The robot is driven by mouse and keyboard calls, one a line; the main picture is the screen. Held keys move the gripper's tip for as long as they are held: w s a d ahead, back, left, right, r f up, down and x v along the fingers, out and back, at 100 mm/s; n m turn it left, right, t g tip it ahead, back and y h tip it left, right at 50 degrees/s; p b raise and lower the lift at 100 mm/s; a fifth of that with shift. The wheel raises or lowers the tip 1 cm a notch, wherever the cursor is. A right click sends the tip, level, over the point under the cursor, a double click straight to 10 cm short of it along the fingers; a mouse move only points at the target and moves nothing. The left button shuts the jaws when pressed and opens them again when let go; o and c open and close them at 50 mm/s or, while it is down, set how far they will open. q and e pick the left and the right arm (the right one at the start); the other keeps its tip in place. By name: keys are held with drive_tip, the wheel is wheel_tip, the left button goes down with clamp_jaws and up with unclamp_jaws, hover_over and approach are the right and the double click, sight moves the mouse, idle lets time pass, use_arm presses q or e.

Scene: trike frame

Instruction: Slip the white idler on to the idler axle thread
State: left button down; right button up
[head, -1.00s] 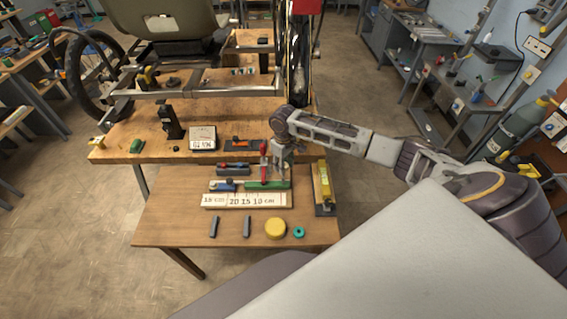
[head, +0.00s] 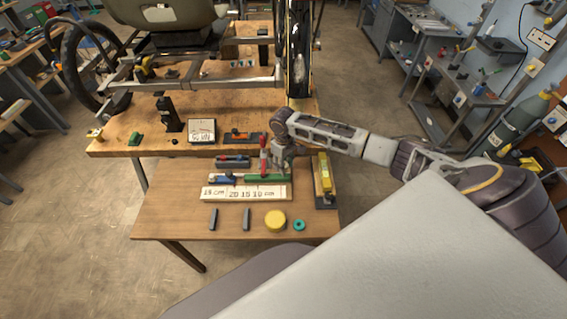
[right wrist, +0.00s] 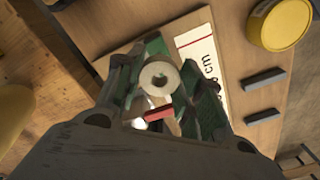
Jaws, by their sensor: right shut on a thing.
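My right gripper (head: 280,168) is low over the green block (head: 263,178) on the small front table, just right of an upright red piece (head: 264,155). In the right wrist view, the white idler (right wrist: 160,77) is a pale ring with its hole facing the camera, between the fingers of my right gripper (right wrist: 160,85). The gripper is shut on it. The green block lies behind the ring there, and a red piece (right wrist: 158,113) shows nearer the palm. The head view barely shows the idler. I cannot pick out the idler axle thread. My left gripper is out of view.
A white label board (head: 246,193), two dark bars (head: 213,219), a yellow round tin (head: 275,221) and a teal ring (head: 299,225) are on the small table. A yellow tool on a dark base (head: 325,180) stands right of the gripper. The trike frame (head: 190,82) is behind.

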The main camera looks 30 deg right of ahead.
drive_tip(key=shift+p, duration=0.85)
idle(1.4)
drive_tip(key=shift+f+b, duration=1.15)
drive_tip(key=shift+f, duration=1.55)
idle(1.8)
drive_tip(key=o, duration=1)
